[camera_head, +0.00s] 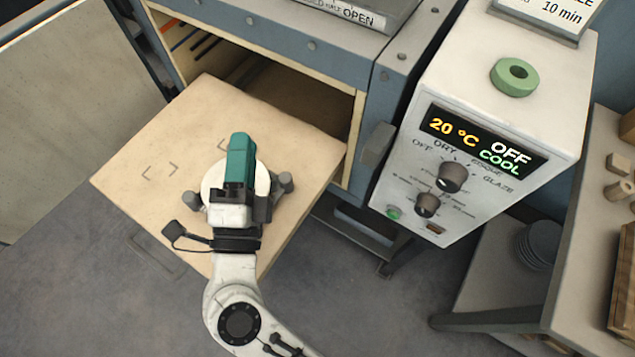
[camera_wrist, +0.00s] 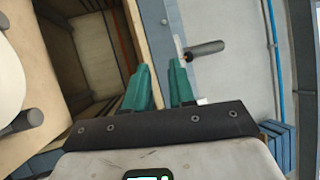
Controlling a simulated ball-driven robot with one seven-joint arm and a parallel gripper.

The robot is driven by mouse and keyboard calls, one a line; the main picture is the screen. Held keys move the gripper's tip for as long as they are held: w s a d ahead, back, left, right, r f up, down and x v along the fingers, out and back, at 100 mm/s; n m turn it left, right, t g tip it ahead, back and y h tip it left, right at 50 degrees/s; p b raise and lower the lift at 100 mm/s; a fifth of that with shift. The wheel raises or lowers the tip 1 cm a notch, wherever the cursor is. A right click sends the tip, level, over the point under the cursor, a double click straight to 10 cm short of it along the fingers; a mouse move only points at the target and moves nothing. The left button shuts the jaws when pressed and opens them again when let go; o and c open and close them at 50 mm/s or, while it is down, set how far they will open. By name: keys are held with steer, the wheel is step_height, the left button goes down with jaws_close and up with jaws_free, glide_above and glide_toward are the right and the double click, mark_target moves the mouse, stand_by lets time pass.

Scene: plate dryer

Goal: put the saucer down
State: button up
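The white saucer (camera_head: 222,178) shows in the head view over the pulled-out pale board (camera_head: 130,180), partly covered by my gripper (camera_head: 240,145). Grey posts (camera_head: 285,182) stand at its edge. What bears the saucer is partly hidden. In the wrist view the saucer (camera_wrist: 8,80) is cut off at the left edge, beside a grey post (camera_wrist: 22,122). The teal fingers of my gripper (camera_wrist: 163,85) are apart with a gap between them, and I see nothing held. The saucer lies to the left of the fingers there.
The dryer's open compartment (camera_head: 285,115) is behind the board. Its control box (camera_head: 480,130) stands to the right, reading 20 °C and OFF. The board's left part, with corner marks, is bare. A stack of grey plates (camera_head: 540,243) sits on a shelf at the right.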

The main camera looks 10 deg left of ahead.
steer(key=w+d+r+n+g+y, duration=0.25)
steer(key=d+n+y, duration=0.35)
steer(key=n+y, duration=0.65)
steer(key=s+d+f+n+g+h, duration=0.1)
steer(key=d+f+n+g+h, duration=0.7)
steer(key=d+f, duration=0.75)
steer(key=s+d+f+m+g+h, duration=0.2)
steer(key=s+d+f+g+h, duration=0.2)
steer(key=s+d, duration=0.5)
steer(key=s+d+f+m+g+h, duration=0.3)
steer(key=s+d+f+g, duration=0.2)
steer(key=s+d, duration=0.5)
steer(key=d+f, duration=0.1)
steer(key=d, duration=0.1)
steer(key=shift+d+h, duration=0.3)
steer(key=shift+h, duration=0.05)
steer(key=shift+g, duration=0.25)
